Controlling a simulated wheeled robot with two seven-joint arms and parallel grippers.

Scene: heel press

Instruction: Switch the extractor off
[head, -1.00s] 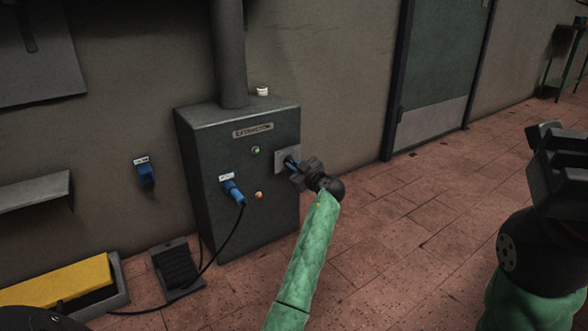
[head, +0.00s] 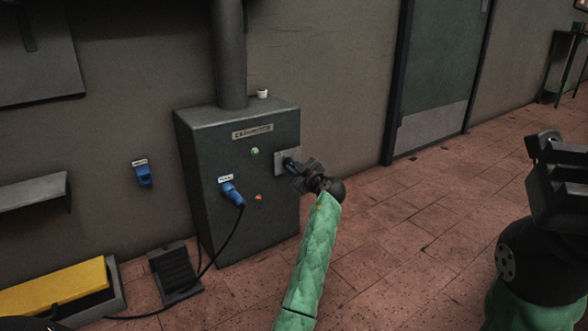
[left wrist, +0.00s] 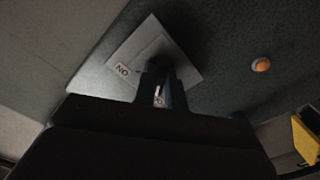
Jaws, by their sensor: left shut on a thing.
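The extractor (head: 228,180) is a dark grey box against the wall with a name plate on its front. A pale switch plate (head: 280,163) sits at the right of its front. My left gripper (head: 295,169) is at this plate, shut on the switch lever, which its fingers mostly hide. In the left wrist view, the plate (left wrist: 132,62) carries an ON label, seen upside down, and the fingers (left wrist: 160,92) reach in front of it. My right gripper (head: 556,170) is at the right edge, away from the extractor; its jaw gap is unclear.
A green lamp (head: 254,151) and an orange lamp (head: 258,197) are on the box front. A blue plug (head: 232,193) with a black cable sits left of them. A black pedal (head: 175,270) and a yellow block (head: 55,286) are on the floor.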

